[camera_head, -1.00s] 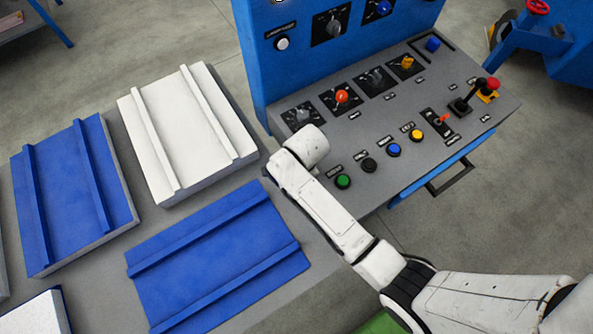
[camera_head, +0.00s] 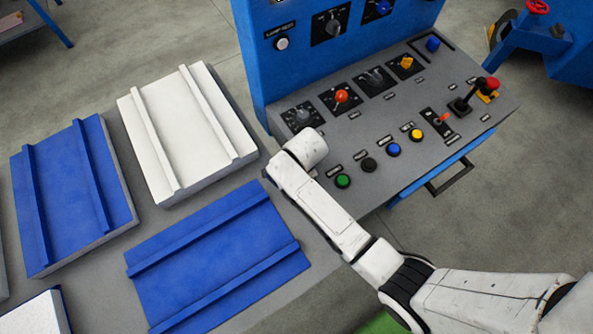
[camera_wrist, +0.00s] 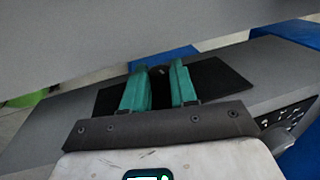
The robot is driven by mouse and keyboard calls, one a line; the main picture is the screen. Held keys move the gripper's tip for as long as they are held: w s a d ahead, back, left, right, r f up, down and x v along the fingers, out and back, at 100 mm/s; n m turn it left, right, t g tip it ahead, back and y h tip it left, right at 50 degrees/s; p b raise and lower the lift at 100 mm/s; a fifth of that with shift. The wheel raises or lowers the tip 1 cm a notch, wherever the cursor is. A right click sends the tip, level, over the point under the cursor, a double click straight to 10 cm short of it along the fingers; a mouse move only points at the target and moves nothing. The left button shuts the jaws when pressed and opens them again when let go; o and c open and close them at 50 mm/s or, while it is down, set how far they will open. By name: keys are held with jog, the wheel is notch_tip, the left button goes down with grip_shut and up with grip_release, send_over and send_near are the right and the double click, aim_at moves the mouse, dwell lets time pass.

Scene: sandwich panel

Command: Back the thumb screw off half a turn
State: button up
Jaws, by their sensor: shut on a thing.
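My gripper (camera_wrist: 158,70) has two teal fingers that point away from the wrist camera, over a black square plate (camera_wrist: 214,80) on a grey surface. The fingers are shut on a small dark thing (camera_wrist: 160,71), which I take to be the thumb screw. Only a little of it shows between the fingertips, so its shape and turn angle cannot be told. In the head view my wrist is over the left front of the grey console (camera_head: 385,130). It hides the fingers and the screw there.
Beside my wrist are a grey dial (camera_head: 302,116), an orange knob (camera_head: 341,96) and a green button (camera_head: 343,181). A joystick (camera_head: 464,104) stands at the console's right. White (camera_head: 190,125) and blue (camera_head: 215,258) ribbed panels lie on the left.

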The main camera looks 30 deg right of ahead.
jog(key=shift+w+r+g+p, duration=0.15)
jog(key=shift+g+p, duration=0.35)
grip_shut()
jog(key=shift+w+g, duration=0.1)
jog(key=shift+g, duration=0.3)
jog(key=shift+w+f+g, duration=0.15)
jog(key=shift+f+g, duration=0.05)
jog(key=shift+g, duration=1.2)
jog(key=o, duration=0.9)
grip_release()
jog(key=shift+r, duration=0.1)
jog(key=v, duration=1)
jog(key=shift+w+r, duration=0.15)
jog(key=shift+r, duration=0.15)
